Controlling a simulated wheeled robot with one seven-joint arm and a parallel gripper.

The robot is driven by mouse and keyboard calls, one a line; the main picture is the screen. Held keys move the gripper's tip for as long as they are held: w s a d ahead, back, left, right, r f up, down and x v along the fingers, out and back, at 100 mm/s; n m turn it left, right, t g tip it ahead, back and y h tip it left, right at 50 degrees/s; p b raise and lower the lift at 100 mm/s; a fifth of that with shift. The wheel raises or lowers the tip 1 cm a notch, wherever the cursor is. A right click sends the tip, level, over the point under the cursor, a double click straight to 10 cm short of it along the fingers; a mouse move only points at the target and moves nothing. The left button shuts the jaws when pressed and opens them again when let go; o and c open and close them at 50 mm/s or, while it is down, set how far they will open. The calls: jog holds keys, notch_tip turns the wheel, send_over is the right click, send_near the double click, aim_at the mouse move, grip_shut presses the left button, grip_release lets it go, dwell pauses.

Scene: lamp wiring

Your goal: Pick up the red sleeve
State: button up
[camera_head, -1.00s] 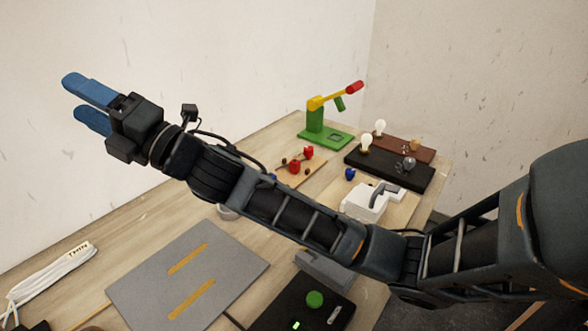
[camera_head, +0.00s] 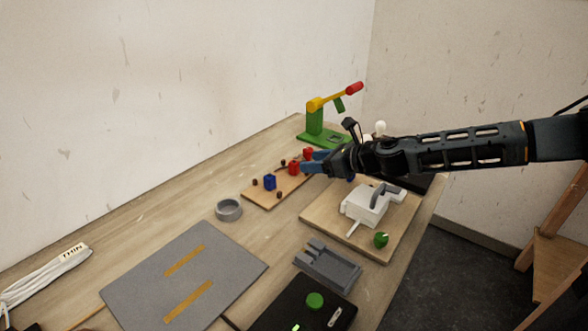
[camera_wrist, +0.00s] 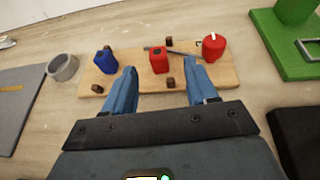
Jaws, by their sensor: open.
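A small red block-like piece with a dark hole in its top, which looks like the red sleeve, (camera_head: 293,168) stands on a wooden board (camera_head: 262,198). In the wrist view the red sleeve (camera_wrist: 158,60) shows between my fingertips, slightly beyond them. My gripper (camera_head: 308,161) is open and empty, with its blue fingers pointing at the sleeve from the right. The gripper also shows in the wrist view (camera_wrist: 161,71). I cannot tell whether the fingers are at the sleeve's height. A rounder red knob with a white mark (camera_wrist: 213,46) stands to the sleeve's right.
A blue piece (camera_wrist: 106,60) stands left of the sleeve, with small brown posts around. A grey ring (camera_head: 229,210) lies left of the board. A green stand (camera_head: 315,125) with a yellow arm is behind. A white device (camera_head: 366,206) is to the right.

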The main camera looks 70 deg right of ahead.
aim_at(294, 161)
jog(key=p+x, duration=0.1)
jog(key=x, duration=0.6)
jog(key=shift+w+a+p, duration=0.1)
jog(key=shift+w+p, duration=0.2)
jog(key=shift+p, duration=0.1)
jog(key=c, duration=1)
jog(key=shift+c, duration=0.2)
jog(key=shift+r, duration=0.2)
